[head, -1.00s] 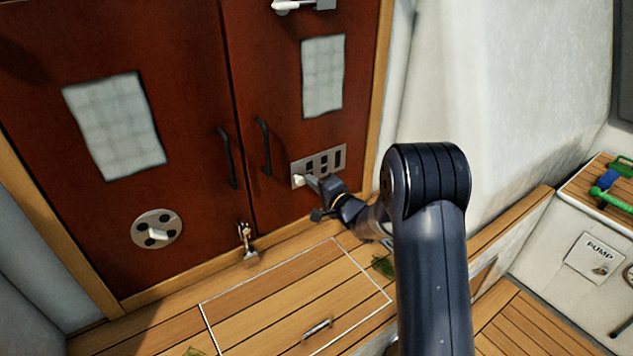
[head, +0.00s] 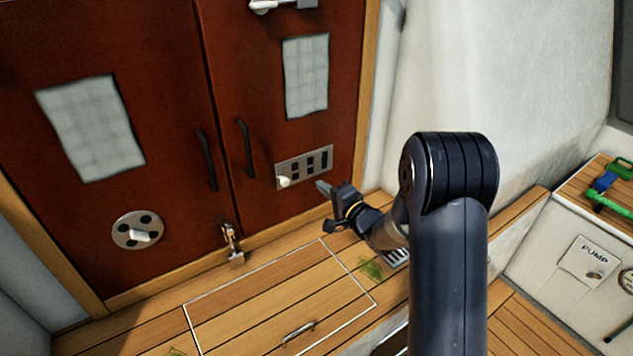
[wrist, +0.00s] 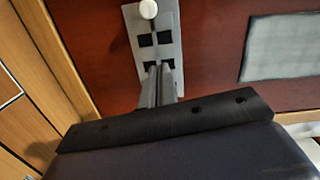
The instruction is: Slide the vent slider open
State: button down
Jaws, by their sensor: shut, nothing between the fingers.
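The vent slider is a grey metal plate (head: 289,167) with several dark slots, set low on the right-hand red-brown door. Its white knob (head: 284,182) sits at the plate's left end. Dark gaps show in the slots. My gripper (head: 321,187) is shut and empty, to the right of the knob and just below the plate in the head view, apart from the knob. In the wrist view the shut fingers (wrist: 158,72) point at the plate (wrist: 167,22) and hide its lower part; the knob (wrist: 149,9) shows at the top edge.
A round vent (head: 138,231) sits on the left door. Two dark handles, one of them the right door's (head: 245,148), flank the door seam. A metal latch (head: 231,245) stands at the sill. A wooden hatch (head: 270,290) lies in front. A white wall rises at the right.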

jog(key=shift+v, duration=2.1)
